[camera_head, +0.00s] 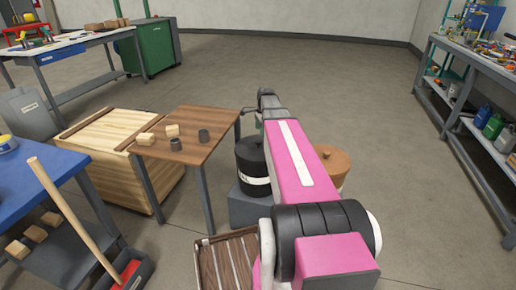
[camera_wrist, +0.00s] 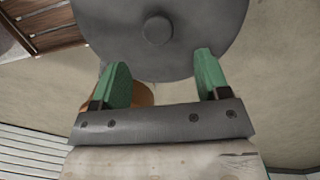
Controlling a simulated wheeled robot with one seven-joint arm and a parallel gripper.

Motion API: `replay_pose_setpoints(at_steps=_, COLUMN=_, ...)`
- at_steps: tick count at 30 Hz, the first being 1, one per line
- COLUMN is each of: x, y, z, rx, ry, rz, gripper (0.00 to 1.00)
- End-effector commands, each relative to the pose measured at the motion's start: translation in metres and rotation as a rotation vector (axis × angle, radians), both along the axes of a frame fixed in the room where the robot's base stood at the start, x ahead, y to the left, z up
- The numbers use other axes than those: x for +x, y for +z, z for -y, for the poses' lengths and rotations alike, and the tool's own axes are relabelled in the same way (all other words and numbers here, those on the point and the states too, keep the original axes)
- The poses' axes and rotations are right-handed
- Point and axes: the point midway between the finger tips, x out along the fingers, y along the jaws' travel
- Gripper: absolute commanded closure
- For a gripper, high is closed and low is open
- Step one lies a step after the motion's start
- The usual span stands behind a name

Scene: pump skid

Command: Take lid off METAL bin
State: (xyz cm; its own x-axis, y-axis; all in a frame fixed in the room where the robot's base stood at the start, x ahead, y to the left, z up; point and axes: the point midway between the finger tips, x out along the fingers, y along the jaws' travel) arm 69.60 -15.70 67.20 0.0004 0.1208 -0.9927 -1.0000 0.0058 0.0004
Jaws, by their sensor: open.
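A dark round bin (camera_head: 254,180) with a white label band stands on a grey block in the head view, partly hidden behind my arm. Its label is unreadable at this size. The dark lid (camera_head: 247,148) sits on top. In the wrist view a grey round lid (camera_wrist: 205,25) with a round knob (camera_wrist: 157,30) fills the top. My gripper (camera_wrist: 162,60) is open, its two green fingers apart and empty. The knob lies beyond the fingertips, about midway between them; I cannot tell the depth gap. In the head view my gripper is mostly hidden.
An orange-brown bin (camera_head: 337,163) stands just right of the dark bin, partly behind my arm. A brown table (camera_head: 185,130) with small blocks and dark cups stands close left. A slatted wooden crate (camera_head: 228,262) is in front. Open floor (camera_head: 400,150) lies right.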

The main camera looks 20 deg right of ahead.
Motion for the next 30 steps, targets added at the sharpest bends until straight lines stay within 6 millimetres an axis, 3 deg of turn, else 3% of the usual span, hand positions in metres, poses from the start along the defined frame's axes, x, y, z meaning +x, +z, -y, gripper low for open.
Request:
replay_pose_setpoints(at_steps=3, x=0.000, y=-0.017, z=-0.002, rx=0.000, ry=0.001, rz=-0.002, gripper=0.31)
replay_pose_setpoints(at_steps=11, x=0.000, y=-0.032, z=-0.006, rx=0.000, ry=0.002, rz=-0.001, gripper=0.31)
replay_pose_setpoints(at_steps=21, x=0.000, y=-0.072, z=-0.016, rx=0.000, ry=0.002, rz=0.000, gripper=0.31)
replay_pose_setpoints(at_steps=29, x=0.000, y=-0.074, z=-0.016, rx=0.000, ry=0.002, rz=0.001, gripper=0.31)
replay_pose_setpoints(at_steps=30, x=0.000, y=-0.074, z=-0.016, rx=0.000, ry=0.002, rz=0.001, gripper=0.44)
